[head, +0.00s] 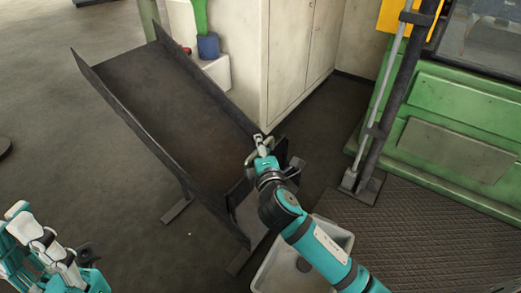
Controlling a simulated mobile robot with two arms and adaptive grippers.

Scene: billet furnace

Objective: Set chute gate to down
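The dark metal chute (175,105) slopes across the left half of the head view, with raised side walls. The chute gate (242,192) seems to be the dark plate across its lower end, partly hidden by my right arm. My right gripper (261,147) is over this lower end, near the right side wall. Its fingertips are small here, and I cannot tell whether they are shut or touch the gate. My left gripper (85,255) is low at the left, away from the chute; its finger state is unclear.
A pale bin (277,270) stands on the floor below the chute's end, partly behind my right arm. A cream cabinet (300,55) stands behind the chute. A green machine (450,110) and a dark post (385,110) are at the right.

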